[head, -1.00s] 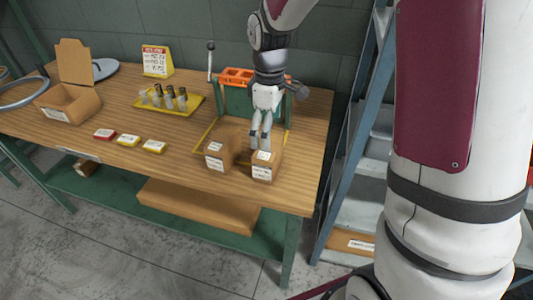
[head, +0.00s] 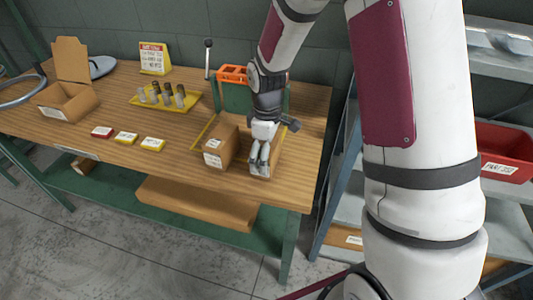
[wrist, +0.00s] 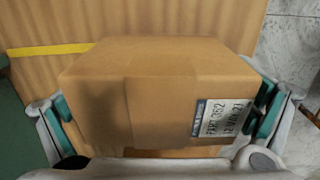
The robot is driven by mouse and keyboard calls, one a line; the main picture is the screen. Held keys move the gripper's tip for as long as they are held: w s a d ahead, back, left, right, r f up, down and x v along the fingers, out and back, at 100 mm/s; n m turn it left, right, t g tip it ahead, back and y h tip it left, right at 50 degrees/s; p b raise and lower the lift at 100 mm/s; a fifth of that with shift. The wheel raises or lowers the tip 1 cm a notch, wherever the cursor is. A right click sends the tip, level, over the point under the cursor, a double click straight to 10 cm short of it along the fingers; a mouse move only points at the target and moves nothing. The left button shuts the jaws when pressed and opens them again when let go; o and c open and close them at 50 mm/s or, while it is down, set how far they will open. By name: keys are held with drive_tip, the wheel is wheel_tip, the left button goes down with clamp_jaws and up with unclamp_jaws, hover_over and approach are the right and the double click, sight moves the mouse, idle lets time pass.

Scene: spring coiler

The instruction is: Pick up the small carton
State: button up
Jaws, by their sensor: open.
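A small brown carton (wrist: 150,85) fills the middle of the wrist view, with a white printed label on its near face at the right. My gripper (wrist: 165,112) is open around it, one teal-padded finger at its left side and one at its right. Whether the pads touch it, I cannot tell. In the head view my gripper (head: 260,167) is down over this carton near the table's front right, and the fingers hide much of it. Another brown carton (head: 221,146) stands close by on the left.
The wooden table (head: 185,177) also holds a yellow tray (head: 187,106) with several cylinders, red and yellow labelled blocks (head: 127,138), an open box (head: 75,103) and a lever device with an orange part (head: 232,73). A shelf rack with a red bin (head: 508,152) stands at right.

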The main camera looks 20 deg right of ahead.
drive_tip(key=shift+c, duration=0.6)
drive_tip(key=c, duration=1.3)
drive_tip(key=shift+r, duration=0.2)
